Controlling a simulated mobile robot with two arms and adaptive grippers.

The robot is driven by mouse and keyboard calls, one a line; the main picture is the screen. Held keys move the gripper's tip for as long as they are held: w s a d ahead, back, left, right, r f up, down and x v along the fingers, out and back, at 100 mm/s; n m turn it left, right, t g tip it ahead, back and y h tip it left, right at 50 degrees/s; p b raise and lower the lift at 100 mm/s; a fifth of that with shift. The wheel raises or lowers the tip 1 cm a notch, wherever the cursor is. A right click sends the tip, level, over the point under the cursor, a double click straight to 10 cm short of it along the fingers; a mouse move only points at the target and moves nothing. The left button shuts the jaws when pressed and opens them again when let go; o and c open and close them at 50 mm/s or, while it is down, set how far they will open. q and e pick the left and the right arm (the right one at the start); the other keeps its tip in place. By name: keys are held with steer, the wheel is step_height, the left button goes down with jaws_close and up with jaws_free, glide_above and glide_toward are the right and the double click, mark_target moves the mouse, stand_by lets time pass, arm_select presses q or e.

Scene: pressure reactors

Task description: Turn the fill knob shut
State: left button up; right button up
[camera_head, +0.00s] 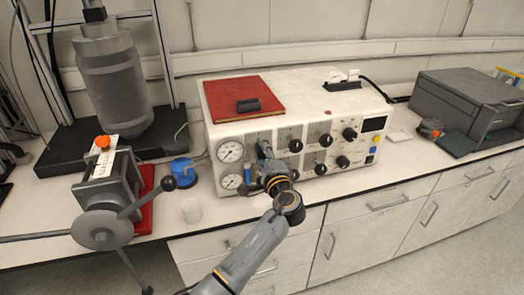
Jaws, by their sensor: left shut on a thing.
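The white control box (212,128) stands on the bench with several black knobs on its front, including one at upper middle (295,146). My left gripper (262,158) is at the left part of this panel, just right of two round gauges, an upper one (230,152) and a lower one (231,181). It is shut on the fill knob, which is mostly hidden behind the gripper and wrist. The knob's angle and label cannot be read. My right gripper is not in view.
A metal vessel (115,85) and a spoked-handle device (103,229) stand at left. A dark grey case (455,100) stands at right.

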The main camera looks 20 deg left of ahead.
arm_select(q)
steer(key=shift+r, duration=0.15)
steer(key=o, duration=0.9)
steer(key=shift+c, duration=0.2)
steer(key=o, duration=0.3)
steer(key=shift+w, duration=0.1)
steer(key=shift+o, duration=0.2)
steer(key=shift+d+f, duration=0.1)
steer(key=shift+f, duration=0.1)
steer(key=v, duration=1.2)
